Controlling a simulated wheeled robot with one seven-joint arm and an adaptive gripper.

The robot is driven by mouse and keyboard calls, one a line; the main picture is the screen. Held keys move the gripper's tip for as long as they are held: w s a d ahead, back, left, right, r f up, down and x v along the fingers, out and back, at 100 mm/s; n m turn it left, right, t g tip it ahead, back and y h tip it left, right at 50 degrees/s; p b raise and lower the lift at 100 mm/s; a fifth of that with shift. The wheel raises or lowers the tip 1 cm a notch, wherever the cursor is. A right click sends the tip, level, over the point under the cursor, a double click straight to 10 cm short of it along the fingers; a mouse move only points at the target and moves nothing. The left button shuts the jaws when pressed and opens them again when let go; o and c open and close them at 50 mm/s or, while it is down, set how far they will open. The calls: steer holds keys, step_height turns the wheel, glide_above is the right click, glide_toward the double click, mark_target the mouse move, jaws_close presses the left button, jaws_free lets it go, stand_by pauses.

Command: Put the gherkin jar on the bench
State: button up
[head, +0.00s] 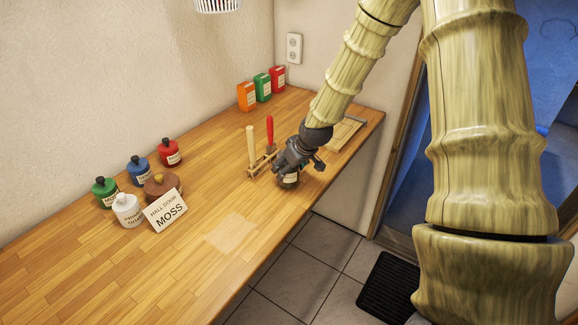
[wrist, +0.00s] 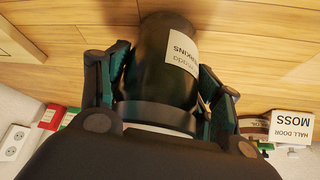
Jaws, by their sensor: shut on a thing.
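The gherkin jar (wrist: 168,60) is dark with a pale label, on which "KINS" can be read in the wrist view. In the head view the jar (head: 290,179) shows just below my gripper (head: 293,166), partly hidden by it. My gripper (wrist: 162,100) is shut on the jar, with one finger on each side of it. The bench (head: 120,270) is a long wooden worktop along the wall. The jar is over its front part, right of the middle. I cannot tell whether its base touches the wood.
A rack with a wooden handle (head: 251,146) and a red handle (head: 269,134) stands close left of my gripper. A wooden board (head: 346,132) lies to the right. Several bottles (head: 138,170) and a MOSS card (head: 167,211) stand left. Cartons (head: 263,87) stand behind. The front-left bench is clear.

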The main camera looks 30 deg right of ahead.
steer(key=shift+f, duration=0.2)
steer(key=shift+f, duration=0.15)
steer(key=o, duration=1.3)
steer(key=shift+o, duration=0.2)
steer(key=b+v, duration=0.2)
steer(key=v, duration=1)
steer(key=shift+b, duration=0.4)
